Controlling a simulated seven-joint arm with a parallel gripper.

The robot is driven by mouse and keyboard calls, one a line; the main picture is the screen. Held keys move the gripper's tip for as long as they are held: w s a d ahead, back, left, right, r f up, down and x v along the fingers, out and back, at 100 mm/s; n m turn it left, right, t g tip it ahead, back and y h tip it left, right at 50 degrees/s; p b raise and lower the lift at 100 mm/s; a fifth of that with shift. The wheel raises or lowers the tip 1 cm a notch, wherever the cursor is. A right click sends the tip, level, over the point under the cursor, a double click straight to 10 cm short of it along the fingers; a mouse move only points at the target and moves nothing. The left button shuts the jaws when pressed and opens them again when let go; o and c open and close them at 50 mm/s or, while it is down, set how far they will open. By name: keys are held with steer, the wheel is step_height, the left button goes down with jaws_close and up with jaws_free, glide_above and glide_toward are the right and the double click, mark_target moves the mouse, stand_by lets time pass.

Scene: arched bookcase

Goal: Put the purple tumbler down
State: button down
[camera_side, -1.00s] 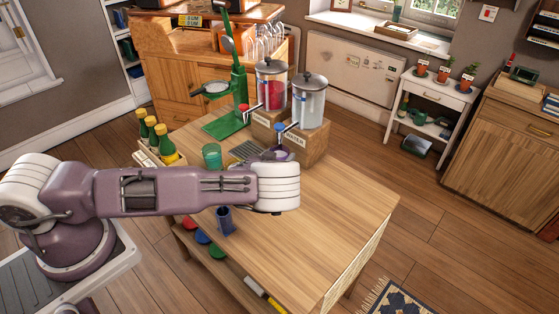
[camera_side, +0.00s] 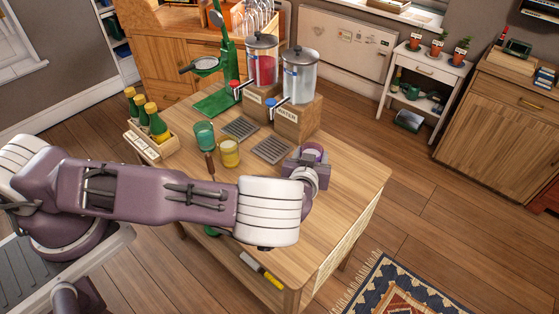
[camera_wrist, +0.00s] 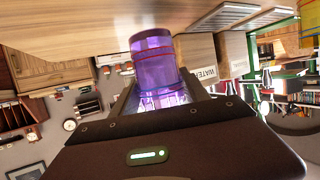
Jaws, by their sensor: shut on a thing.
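The purple tumbler (camera_side: 313,153) is held in my gripper (camera_side: 309,166) over the right part of the wooden table (camera_side: 340,190), right of the drip trays. In the wrist view the purple tumbler (camera_wrist: 153,62) stands out between the fingers, with a dark red band near one end. That view is upside down, with the table top along its upper edge. The gripper is shut on the tumbler. The tumbler's lower part is hidden in the side view, and I cannot tell whether it touches the table.
Two drink dispensers (camera_side: 299,77) on wooden blocks stand behind, with drip trays (camera_side: 272,150) before them. A green tumbler (camera_side: 204,135) and yellow tumbler (camera_side: 229,153) stand left. A bottle crate (camera_side: 152,143) is at the far left. The table's right front is clear.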

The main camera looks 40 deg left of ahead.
steer(key=s+a+r+n+g+y, duration=0.3)
steer(key=s+a+n+g, duration=0.1)
steer(key=s+a, duration=0.2)
steer(key=s+a+r+n+g+y, duration=0.3)
steer(key=s+a+r+n, duration=0.1)
steer(key=s+a, duration=0.15)
steer(key=f, duration=0.6)
steer(key=a+f, duration=0.1)
steer(key=f, duration=0.2)
steer(key=shift+w+f, duration=0.15)
steer(key=shift+f, duration=0.25)
steer(key=shift+f, duration=0.15)
steer(key=c, duration=0.6)
jaws_free()
steer(key=shift+o, duration=0.2)
